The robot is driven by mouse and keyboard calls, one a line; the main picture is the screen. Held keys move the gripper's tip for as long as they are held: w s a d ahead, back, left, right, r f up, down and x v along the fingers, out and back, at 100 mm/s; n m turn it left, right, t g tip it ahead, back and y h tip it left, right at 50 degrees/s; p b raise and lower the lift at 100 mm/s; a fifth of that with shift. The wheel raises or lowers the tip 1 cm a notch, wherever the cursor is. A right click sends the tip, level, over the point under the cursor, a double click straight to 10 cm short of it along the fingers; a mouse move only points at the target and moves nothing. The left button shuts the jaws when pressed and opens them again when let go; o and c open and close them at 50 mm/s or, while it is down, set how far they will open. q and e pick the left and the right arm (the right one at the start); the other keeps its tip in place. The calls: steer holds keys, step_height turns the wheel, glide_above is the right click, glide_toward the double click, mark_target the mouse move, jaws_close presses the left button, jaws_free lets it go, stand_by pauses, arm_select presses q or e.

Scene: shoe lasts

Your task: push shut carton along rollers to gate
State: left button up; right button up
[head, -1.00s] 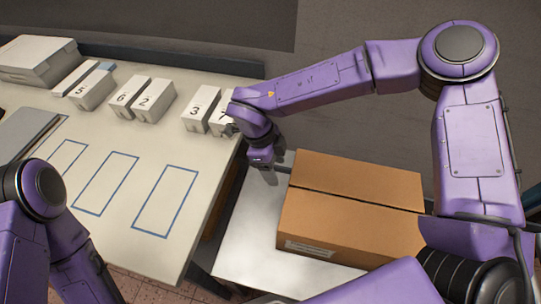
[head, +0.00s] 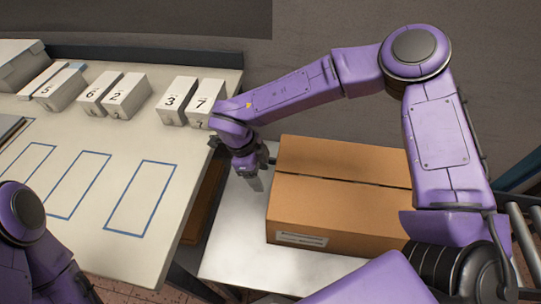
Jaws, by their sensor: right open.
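The carton (head: 335,212) is a brown cardboard box with its top flaps down and a thin dark seam across the top. A white label (head: 301,239) is on its near side. It sits on a pale metal surface (head: 228,240) right of the white table. My right gripper (head: 255,180) points down just left of the carton, at its far left corner. It is open and holds nothing; I cannot tell whether it touches the carton. Rollers (head: 525,235) show at the right edge, partly behind my right arm. No gate is recognisable. My left gripper is out of view.
The white table (head: 95,235) at left bears several numbered white boxes (head: 127,97) along its back and blue outlined rectangles (head: 142,197). The box marked 7 (head: 205,98) stands close to my right wrist. A gap separates the table from the metal surface.

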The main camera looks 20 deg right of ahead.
mark_target(337, 184)
steer(key=shift+s+r, duration=0.1)
steer(key=shift+s+d+p, duration=0.5)
steer(key=shift+d, duration=0.3)
steer(key=shift+s+d+p, duration=0.45)
steer(key=shift+s+d, duration=0.05)
steer(key=shift+d, duration=0.25)
steer(key=shift+s+d+p, duration=0.5)
steer(key=shift+d, duration=0.3)
steer(key=shift+s+d+p, duration=0.5)
steer(key=shift+d+p, duration=0.05)
steer(key=shift+d, duration=0.2)
steer(key=shift+s+d+p, duration=0.5)
steer(key=shift+s+d, duration=0.05)
steer(key=shift+d, duration=0.25)
steer(key=shift+s+d+p, duration=0.5)
steer(key=shift+d+p, duration=0.05)
steer(key=shift+d, duration=0.2)
steer(key=shift+s+d+p, duration=0.75)
steer(key=shift+d+p, duration=0.15)
steer(key=shift+d, duration=0.2)
steer(key=shift+s+d+p, duration=0.75)
steer(key=shift+d+p, duration=0.15)
steer(key=shift+d, duration=0.2)
steer(key=shift+s+d+p, duration=0.75)
steer(key=shift+d+p, duration=0.15)
steer(key=shift+d, duration=0.2)
steer(key=shift+s+d, duration=0.3)
steer(key=shift+d, duration=0.1)
